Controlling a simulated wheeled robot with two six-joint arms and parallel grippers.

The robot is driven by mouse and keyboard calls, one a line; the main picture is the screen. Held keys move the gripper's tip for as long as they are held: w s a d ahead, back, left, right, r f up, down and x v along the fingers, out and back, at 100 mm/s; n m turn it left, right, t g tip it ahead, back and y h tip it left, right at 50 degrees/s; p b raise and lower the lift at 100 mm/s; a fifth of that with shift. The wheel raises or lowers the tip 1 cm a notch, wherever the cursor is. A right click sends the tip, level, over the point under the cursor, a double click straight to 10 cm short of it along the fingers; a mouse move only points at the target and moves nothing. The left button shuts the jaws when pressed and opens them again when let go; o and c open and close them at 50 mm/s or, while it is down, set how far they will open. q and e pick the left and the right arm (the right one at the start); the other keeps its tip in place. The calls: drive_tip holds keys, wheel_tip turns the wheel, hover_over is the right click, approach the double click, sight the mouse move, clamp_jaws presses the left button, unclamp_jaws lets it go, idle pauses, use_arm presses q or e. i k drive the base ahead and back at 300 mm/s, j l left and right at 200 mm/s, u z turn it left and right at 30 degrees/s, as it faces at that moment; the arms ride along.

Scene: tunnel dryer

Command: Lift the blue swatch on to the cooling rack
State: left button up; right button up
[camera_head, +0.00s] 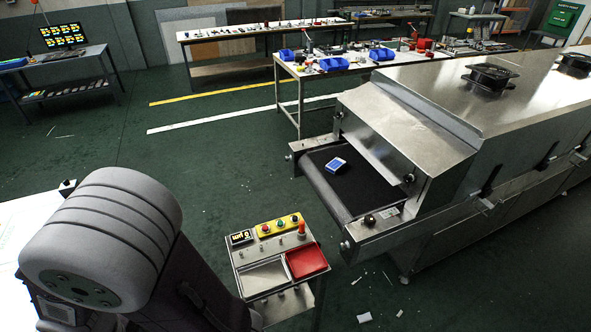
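The blue swatch (336,165) is a small blue piece with a paler patch. It lies on the black conveyor belt (345,193) at the open mouth of the tunnel dryer (405,125). I cannot make out a cooling rack in this view. A large grey link of my own arm fills the lower left and hides what is behind it. Neither of my grippers shows, and nothing of mine touches the swatch.
A control stand (245,254) with buttons, a silver tray (263,277) and a red tray (306,261) stands left of the belt. A cluttered workbench (299,73) with blue bins stands behind the dryer's mouth. Open green floor lies left of the belt.

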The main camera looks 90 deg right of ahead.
sight(337, 164)
drive_tip(key=i+l+z, duration=0.3)
drive_tip(key=z, duration=0.15)
drive_tip(key=i+l+z, duration=0.25)
drive_tip(key=i+z, duration=0.15)
drive_tip(key=i+l+z, duration=0.1)
drive_tip(key=i+z, duration=0.75)
drive_tip(key=i+j+z, duration=0.15)
drive_tip(key=z, duration=0.3)
drive_tip(key=i+l+z, duration=0.1)
drive_tip(key=i+z, duration=0.75)
drive_tip(key=i+j+z, duration=0.2)
drive_tip(key=i+z, duration=0.2)
drive_tip(key=i+j+z, duration=0.85)
drive_tip(key=i+z, duration=0.5)
drive_tip(key=z, duration=0.15)
drive_tip(key=i+j+z, duration=0.15)
drive_tip(key=z, duration=0.2)
drive_tip(key=i+j, duration=0.05)
drive_tip(key=i, duration=0.05)
